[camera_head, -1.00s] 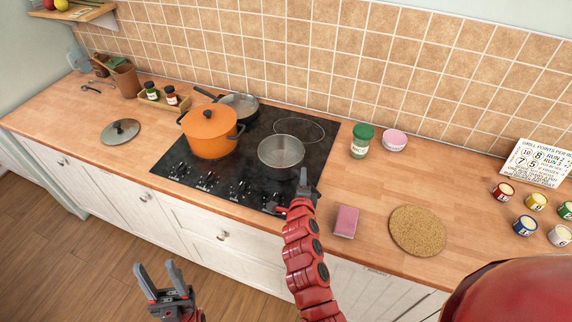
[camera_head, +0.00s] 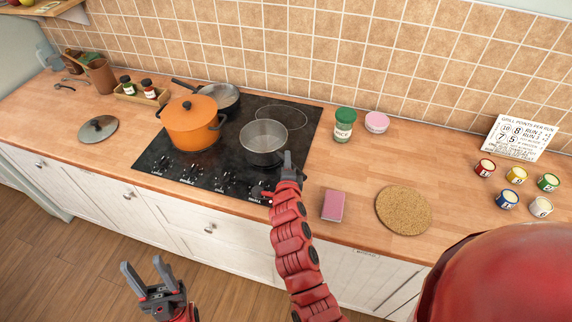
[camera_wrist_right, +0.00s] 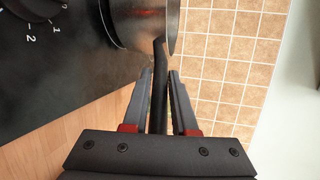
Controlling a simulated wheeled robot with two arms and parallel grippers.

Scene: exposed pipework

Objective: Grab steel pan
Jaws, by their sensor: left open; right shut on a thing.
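The steel pan (camera_head: 263,146) is on the front right of the black cooktop in the head view. In the right wrist view its shiny side (camera_wrist_right: 142,25) is at the top, with its dark handle (camera_wrist_right: 158,85) running down between the fingers. My right gripper (camera_head: 290,162) is shut on this handle. In the wrist view its fingers (camera_wrist_right: 160,95) lie on both sides of the handle. I cannot tell whether the pan touches the cooktop. My left gripper (camera_head: 145,272) is open and empty, low in front of the cabinets.
An orange pot (camera_head: 194,128) stands left of the pan, with a grey frying pan (camera_head: 224,97) behind it. A green-lidded jar (camera_head: 344,126) and pink bowl (camera_head: 377,122) stand to the right. A pink sponge (camera_head: 333,205) and cork mat (camera_head: 404,210) lie near the counter's front.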

